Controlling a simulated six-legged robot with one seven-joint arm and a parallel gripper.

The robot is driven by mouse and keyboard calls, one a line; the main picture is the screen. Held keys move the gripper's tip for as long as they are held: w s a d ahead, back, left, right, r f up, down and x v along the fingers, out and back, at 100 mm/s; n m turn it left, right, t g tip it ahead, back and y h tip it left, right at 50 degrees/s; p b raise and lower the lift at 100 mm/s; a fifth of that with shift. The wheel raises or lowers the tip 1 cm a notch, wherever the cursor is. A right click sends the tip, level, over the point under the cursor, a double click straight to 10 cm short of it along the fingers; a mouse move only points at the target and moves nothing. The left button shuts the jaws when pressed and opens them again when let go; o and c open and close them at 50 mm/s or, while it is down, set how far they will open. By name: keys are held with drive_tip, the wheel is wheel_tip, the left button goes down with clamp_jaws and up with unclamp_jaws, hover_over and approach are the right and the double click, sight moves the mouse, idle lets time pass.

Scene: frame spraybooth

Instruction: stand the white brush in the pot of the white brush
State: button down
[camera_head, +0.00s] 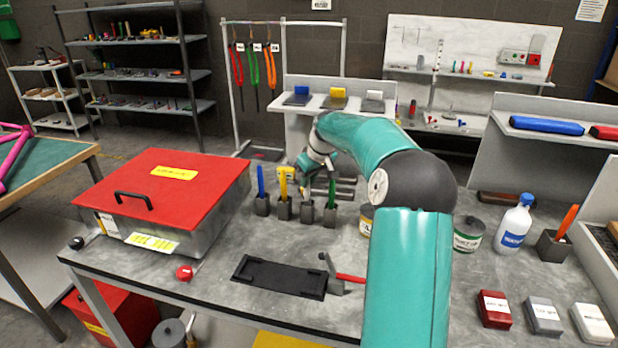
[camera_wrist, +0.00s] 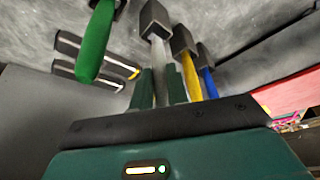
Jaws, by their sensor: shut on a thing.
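Four dark square pots stand in a row on the grey bench. The white brush's pot (camera_head: 307,212) is between the yellow brush's pot (camera_head: 284,210) and the green brush's pot (camera_head: 330,217); it also shows in the wrist view (camera_wrist: 154,18). The white brush (camera_wrist: 161,72) runs from the mouth of this pot to between my gripper's fingers (camera_wrist: 161,88). My gripper (camera_head: 305,172) is shut on its handle above the pot. The brush's lower end is hidden inside the pot, and I cannot tell how deep it sits.
Close beside my gripper stand the green brush (camera_wrist: 95,42), the yellow brush (camera_wrist: 191,76) and the blue brush (camera_wrist: 209,83). A red-lidded box (camera_head: 165,185) is to the left. A black tray (camera_head: 280,276) lies in front. Two cans stand to the right.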

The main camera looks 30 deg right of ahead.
drive_tip(key=shift+f, duration=0.2)
drive_tip(key=c, duration=1.3)
unclamp_jaws()
drive_tip(key=shift+r, duration=0.1)
drive_tip(key=v, duration=1.3)
drive_tip(key=shift+s+r, duration=0.15)
drive_tip(key=shift+r, duration=0.15)
